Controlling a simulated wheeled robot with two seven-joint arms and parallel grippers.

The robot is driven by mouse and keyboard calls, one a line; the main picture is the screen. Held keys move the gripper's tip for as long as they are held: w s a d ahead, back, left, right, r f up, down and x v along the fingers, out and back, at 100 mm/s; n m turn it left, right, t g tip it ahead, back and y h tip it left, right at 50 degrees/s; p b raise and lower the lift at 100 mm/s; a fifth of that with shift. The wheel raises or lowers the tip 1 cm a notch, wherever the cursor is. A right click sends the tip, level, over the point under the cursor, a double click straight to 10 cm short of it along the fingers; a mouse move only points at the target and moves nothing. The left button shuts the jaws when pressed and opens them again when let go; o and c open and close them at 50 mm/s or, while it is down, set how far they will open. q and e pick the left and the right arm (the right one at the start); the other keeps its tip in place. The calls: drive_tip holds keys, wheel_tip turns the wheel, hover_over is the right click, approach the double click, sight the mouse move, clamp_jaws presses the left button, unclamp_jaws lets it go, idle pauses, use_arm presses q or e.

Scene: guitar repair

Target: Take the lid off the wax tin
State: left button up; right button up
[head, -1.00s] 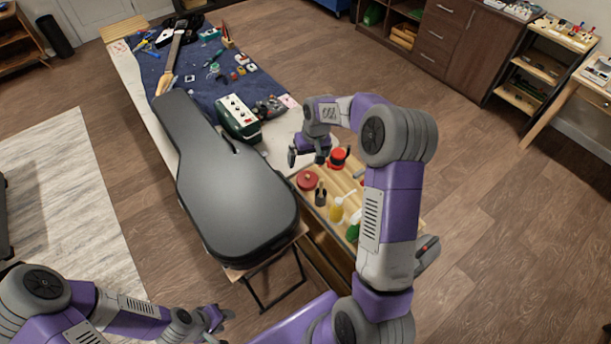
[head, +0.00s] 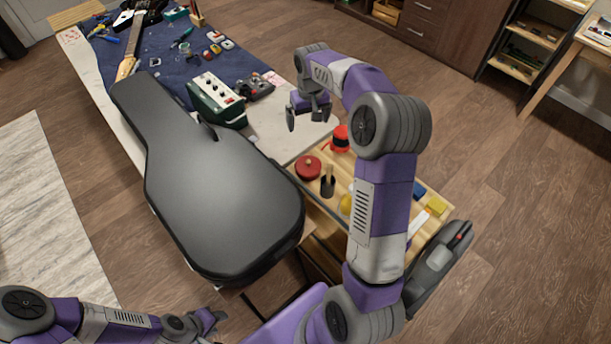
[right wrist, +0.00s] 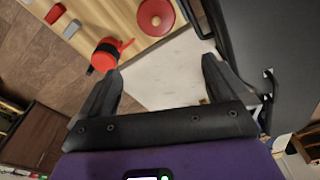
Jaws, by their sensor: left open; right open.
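A round red tin (head: 308,168) with a small knob on its lid, which looks like the wax tin, stands on the wooden cart top; it also shows at the top of the right wrist view (right wrist: 156,16). Its lid appears on. My right gripper (head: 308,115) is open and empty, raised beyond the tin near the table's end; its spread fingers also show in the right wrist view (right wrist: 160,85). My left gripper (head: 212,320) is low at the lower left, beside the guitar case and far from the tin; its fingers are small in view.
A red-and-black container (head: 340,138) stands just beyond the tin, and a dark cup (head: 328,186) stands close beside it. The black guitar case (head: 215,190) lies left of the cart. A green amplifier (head: 216,100) sits on the table. My right arm hides part of the cart.

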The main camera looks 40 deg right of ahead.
drive_tip(key=b, duration=1.2)
hover_over(308, 162)
wheel_tip(308, 162, down, 14)
drive_tip(key=shift+s+a+f+b, duration=0.15)
drive_tip(key=shift+f+b, duration=0.05)
drive_tip(key=shift+f, duration=0.3)
drive_tip(key=shift+s+a+f+b, duration=0.15)
drive_tip(key=shift+f, duration=0.35)
drive_tip(key=f+b, duration=0.1)
drive_tip(key=f, duration=0.2)
drive_tip(key=d+f+b, duration=0.1)
drive_tip(key=f, duration=0.1)
drive_tip(key=shift+w+f+b, duration=0.2)
drive_tip(key=shift+w+b, duration=0.15)
drive_tip(key=shift+a+r, duration=0.1)
drive_tip(key=shift+r, duration=0.05)
